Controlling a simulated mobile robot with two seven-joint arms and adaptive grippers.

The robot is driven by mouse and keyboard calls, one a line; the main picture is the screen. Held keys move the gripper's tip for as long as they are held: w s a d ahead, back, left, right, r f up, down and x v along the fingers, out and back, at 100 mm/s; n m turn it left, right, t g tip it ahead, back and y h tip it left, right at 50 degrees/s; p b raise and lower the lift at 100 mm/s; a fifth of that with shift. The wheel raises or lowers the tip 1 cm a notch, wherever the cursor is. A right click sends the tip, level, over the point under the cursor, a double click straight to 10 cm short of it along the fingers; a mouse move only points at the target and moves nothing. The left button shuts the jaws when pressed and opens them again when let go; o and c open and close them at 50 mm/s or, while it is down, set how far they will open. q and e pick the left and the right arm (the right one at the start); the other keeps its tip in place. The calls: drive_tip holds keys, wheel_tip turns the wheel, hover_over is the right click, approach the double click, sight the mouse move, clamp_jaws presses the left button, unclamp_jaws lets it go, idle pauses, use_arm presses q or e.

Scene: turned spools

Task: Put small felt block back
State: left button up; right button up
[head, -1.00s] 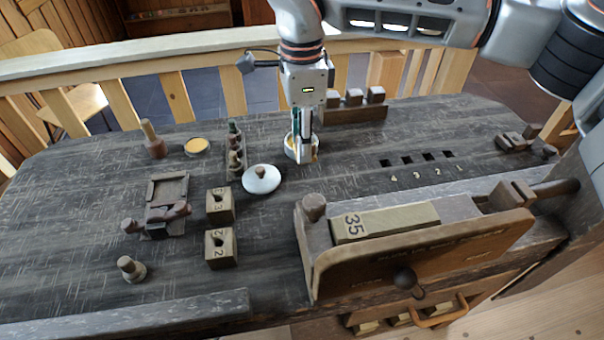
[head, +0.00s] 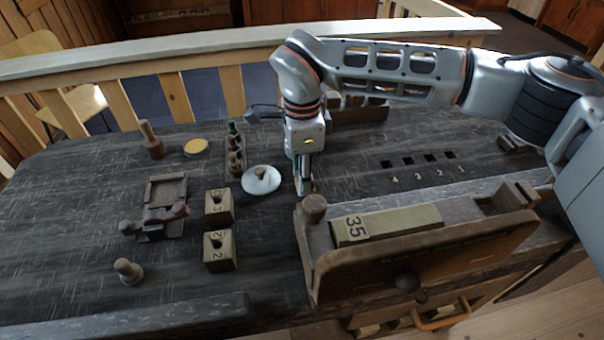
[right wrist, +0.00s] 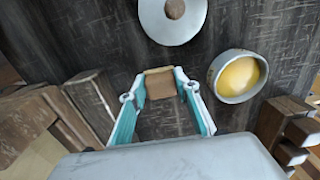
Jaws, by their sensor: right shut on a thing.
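In the right wrist view, the gripper (right wrist: 160,84) is shut on a small brown block (right wrist: 160,83), which I take to be the felt block. The head view does not show the block clearly. A round bowl with yellow contents (right wrist: 238,76) stands to the right of the fingers in the wrist view; the arm hides it in the head view. My left gripper is not in view.
Two numbered wooden blocks (head: 219,206) (head: 220,252) stand left of the gripper. A rack of small pieces (head: 235,150) and a yellow round dish (head: 196,146) are behind. Numbered square holes (head: 408,161) lie to the right. A block marked 35 (head: 390,224) lies in the vise.

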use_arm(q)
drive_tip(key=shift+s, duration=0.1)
use_arm(e)
drive_tip(key=o, duration=1.1)
drive_tip(key=shift+f, duration=0.1)
drive_tip(key=shift+c, duration=0.2)
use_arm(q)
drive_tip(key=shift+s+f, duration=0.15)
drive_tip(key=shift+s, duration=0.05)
use_arm(e)
drive_tip(key=shift+r, duration=0.4)
use_arm(q)
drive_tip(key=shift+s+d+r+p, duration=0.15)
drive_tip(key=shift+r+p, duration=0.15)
drive_tip(key=shift+p, duration=0.15)
use_arm(e)
wheel_tip(320, 180, up, 12)
drive_tip(key=shift+f, duration=0.25)
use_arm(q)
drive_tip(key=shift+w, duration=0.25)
